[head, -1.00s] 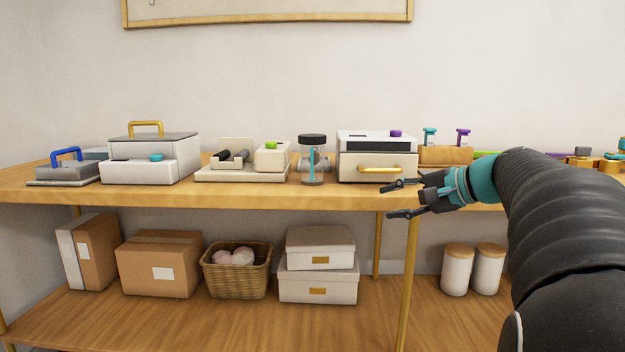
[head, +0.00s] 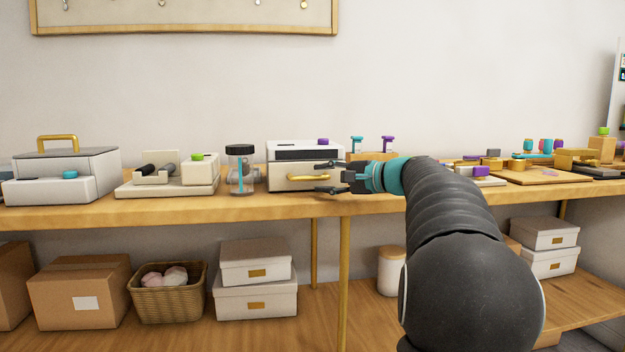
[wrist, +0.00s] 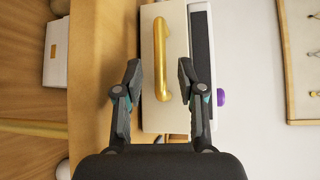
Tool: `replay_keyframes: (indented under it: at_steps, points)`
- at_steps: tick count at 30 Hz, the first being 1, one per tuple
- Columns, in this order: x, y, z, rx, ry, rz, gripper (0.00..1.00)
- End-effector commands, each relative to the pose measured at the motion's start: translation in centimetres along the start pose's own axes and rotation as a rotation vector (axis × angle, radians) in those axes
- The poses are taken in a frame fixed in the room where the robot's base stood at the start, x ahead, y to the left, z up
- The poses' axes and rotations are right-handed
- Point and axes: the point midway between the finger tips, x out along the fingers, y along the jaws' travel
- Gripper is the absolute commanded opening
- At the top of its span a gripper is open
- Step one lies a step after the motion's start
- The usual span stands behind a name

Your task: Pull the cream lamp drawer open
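The cream lamp drawer (head: 285,184) is the front of a white-topped box on the wooden bench, with a gold bar handle (head: 310,178). It looks closed flush with the box. In the wrist view the drawer front (wrist: 177,30) fills the middle, and the gold handle (wrist: 160,50) runs up the picture. My gripper (head: 318,179) is open and empty in front of the drawer's right part. In the wrist view my gripper (wrist: 160,80) has one finger on each side of the handle's lower end. I see no contact, and the remaining depth is unclear.
A purple knob (head: 323,141) sits on the box top. A black-capped glass jar (head: 240,170) stands close to its left. A wooden stand with teal and purple stamps (head: 388,143) is behind my gripper at right. The bench front edge (head: 220,210) runs below.

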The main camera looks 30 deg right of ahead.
Motion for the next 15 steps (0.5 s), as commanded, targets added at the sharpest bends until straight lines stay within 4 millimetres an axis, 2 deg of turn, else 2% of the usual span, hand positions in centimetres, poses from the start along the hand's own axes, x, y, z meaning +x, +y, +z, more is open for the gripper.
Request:
replay_keyframes:
  at_steps: [1,6,15]
  points:
    - [0.9,0.0,0.1,0.0,-0.003,0.0,0.39]
    - [2.9,0.0,0.0,0.0,-0.001,0.001,0.39]
    - [3.8,0.0,0.0,-0.001,0.0,0.0,0.39]
